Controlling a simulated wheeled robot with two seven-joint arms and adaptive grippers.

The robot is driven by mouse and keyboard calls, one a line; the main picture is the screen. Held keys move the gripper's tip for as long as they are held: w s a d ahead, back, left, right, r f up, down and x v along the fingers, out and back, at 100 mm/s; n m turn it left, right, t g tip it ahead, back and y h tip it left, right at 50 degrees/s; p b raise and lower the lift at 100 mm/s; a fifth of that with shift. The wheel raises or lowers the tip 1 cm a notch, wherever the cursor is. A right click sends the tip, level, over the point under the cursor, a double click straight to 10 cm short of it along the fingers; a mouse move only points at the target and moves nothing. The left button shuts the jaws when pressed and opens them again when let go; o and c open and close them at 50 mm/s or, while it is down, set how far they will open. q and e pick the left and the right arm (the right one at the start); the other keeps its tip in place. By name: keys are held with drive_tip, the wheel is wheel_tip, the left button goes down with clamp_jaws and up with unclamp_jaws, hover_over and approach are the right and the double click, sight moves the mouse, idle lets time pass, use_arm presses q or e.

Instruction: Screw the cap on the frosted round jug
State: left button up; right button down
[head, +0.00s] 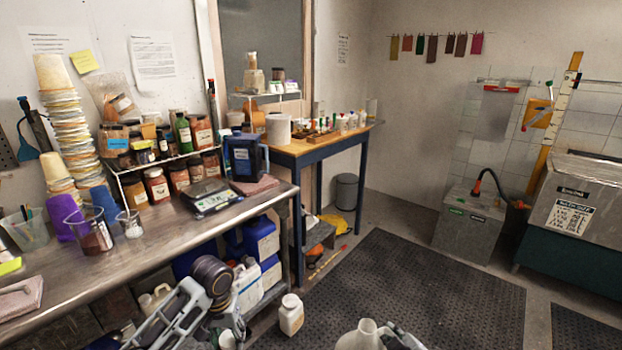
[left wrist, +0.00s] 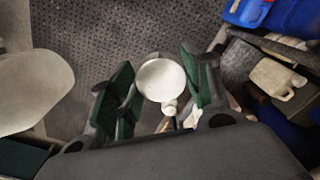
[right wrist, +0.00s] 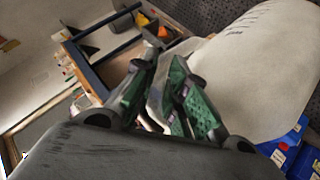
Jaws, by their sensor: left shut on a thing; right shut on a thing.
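The frosted round jug (head: 362,337) shows its open neck at the bottom edge of the head view; most of its body is cut off. It fills much of the right wrist view (right wrist: 245,75), with faint marks on its side. My right gripper (right wrist: 165,98) is shut on a pale part of the jug, apparently its handle. My left gripper (left wrist: 158,88) is shut on a round white cap (left wrist: 160,78), held between its green pads. The jug also shows at the left of the left wrist view (left wrist: 30,92), apart from the cap.
A steel bench (head: 150,240) with jars, beakers and a scale (head: 205,198) runs along the left. A dark perforated mat (head: 420,285) covers the floor ahead.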

sight(366, 321)
drive_tip(key=shift+r, duration=0.15)
idle(0.6)
drive_tip(key=a+r+n+y, duration=0.1)
drive_tip(key=a, duration=0.1)
drive_tip(key=a+r+n+y, duration=0.1)
drive_tip(key=a+r, duration=0.1)
drive_tip(key=a, duration=0.1)
drive_tip(key=a+r+n+y, duration=0.1)
drive_tip(key=a+r, duration=0.1)
drive_tip(key=shift+w+a+r+n+g+y, duration=0.1)
drive_tip(key=shift+w+a+n+g+y, duration=0.2)
drive_tip(key=shift+w+n, duration=0.1)
drive_tip(key=a+r+n+g+y, duration=0.2)
drive_tip(key=a+r+n+y, duration=0.1)
drive_tip(key=a, duration=0.5)
drive_tip(key=shift+w+a+r+n+y, duration=0.3)
drive_tip(key=shift+r+n, duration=0.3)
drive_tip(key=shift+r, duration=0.8)
use_arm(q)
drive_tip(key=shift+w+r, duration=0.1)
drive_tip(key=shift+r, duration=0.1)
